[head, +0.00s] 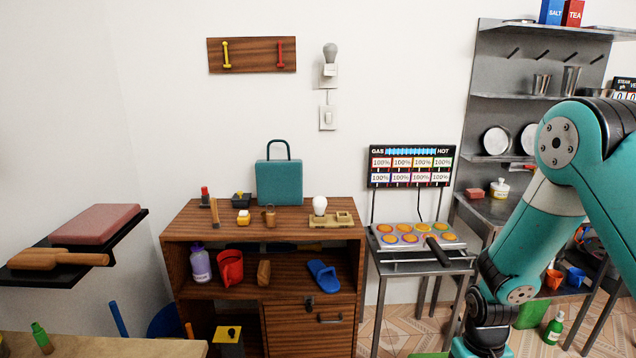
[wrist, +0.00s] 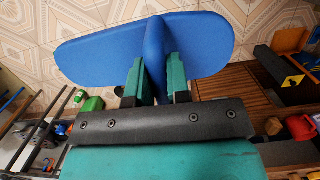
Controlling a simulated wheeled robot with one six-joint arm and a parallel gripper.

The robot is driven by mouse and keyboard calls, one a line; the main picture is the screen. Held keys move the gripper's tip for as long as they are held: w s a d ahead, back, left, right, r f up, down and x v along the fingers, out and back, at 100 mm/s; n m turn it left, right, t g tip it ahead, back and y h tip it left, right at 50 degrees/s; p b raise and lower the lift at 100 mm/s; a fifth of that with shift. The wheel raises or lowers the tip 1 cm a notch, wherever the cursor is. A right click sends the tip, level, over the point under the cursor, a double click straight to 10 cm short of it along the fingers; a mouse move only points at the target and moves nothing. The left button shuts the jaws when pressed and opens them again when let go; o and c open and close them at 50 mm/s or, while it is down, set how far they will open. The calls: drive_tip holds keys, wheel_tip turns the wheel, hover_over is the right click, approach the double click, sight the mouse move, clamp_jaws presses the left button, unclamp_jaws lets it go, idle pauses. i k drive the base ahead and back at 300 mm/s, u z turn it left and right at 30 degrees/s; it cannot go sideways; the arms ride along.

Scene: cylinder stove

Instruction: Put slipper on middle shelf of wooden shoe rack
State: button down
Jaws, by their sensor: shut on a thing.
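A blue slipper (wrist: 95,48) is large in the wrist view, with its strap upright between the fingers of my gripper (wrist: 154,78). My gripper is shut on this strap, and the slipper is held above the floor. The slipper in my grip does not show in the head view, where my arm runs out of the bottom edge. The wooden rack (head: 180,236) stands against the wall in the head view. Another blue slipper (head: 322,276) lies on its middle shelf at the right, beside a brown block (head: 264,273).
The middle shelf also holds a purple bottle (head: 200,265) and a red scoop-like thing (head: 230,267) at the left. A cupboard door (head: 308,328) is below. A metal stove (head: 420,265) stands close at the rack's right. A black wall shelf (head: 90,252) is at the left.

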sight(303, 277)
drive_tip(key=z, duration=1.4)
drive_tip(key=i, duration=1.2)
drive_tip(key=u, duration=3.8)
